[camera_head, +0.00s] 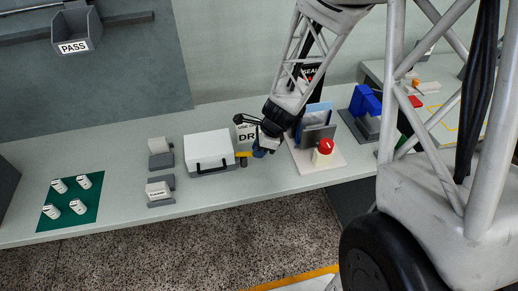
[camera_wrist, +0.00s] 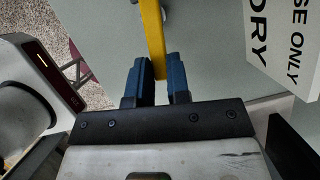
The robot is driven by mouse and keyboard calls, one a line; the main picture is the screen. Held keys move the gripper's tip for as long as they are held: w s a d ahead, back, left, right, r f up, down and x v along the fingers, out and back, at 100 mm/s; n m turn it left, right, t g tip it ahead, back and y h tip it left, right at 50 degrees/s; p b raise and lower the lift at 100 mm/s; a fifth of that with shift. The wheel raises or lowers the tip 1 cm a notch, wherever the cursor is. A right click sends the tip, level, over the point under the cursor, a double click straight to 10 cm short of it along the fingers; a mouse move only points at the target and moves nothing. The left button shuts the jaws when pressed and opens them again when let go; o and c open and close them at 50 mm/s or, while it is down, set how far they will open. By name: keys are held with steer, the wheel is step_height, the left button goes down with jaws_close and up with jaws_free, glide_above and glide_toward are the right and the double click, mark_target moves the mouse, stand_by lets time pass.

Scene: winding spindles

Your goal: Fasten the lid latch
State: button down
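The white case (camera_head: 208,147) with a black handle on its front stands on the bench, its lid down. A yellow latch bar (camera_head: 243,154) sticks out at its right side. In the wrist view, the yellow bar (camera_wrist: 152,35) runs from the top edge down to between my blue fingers. My gripper (camera_head: 262,151) is low, just right of the case. The fingers (camera_wrist: 159,75) are close together, one on each side of the bar's end, with no clear gap seen. The contact itself is partly hidden, and the far end of the bar is out of view.
A white sign block (camera_wrist: 285,45) with black lettering stands close by my fingers, behind the latch in the head view. A board with a red knob (camera_head: 326,147) is to the right. Grey stands (camera_head: 160,158) and a green mat (camera_head: 60,218) with white spindles are left. The bench front is clear.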

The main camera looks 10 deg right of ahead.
steer(key=shift+w+n+g, duration=0.4)
steer(key=shift+w+n, duration=0.1)
steer(key=shift+n, duration=0.7)
steer(key=c, duration=1.1)
jaws_free()
steer(key=shift+v, duration=3.95)
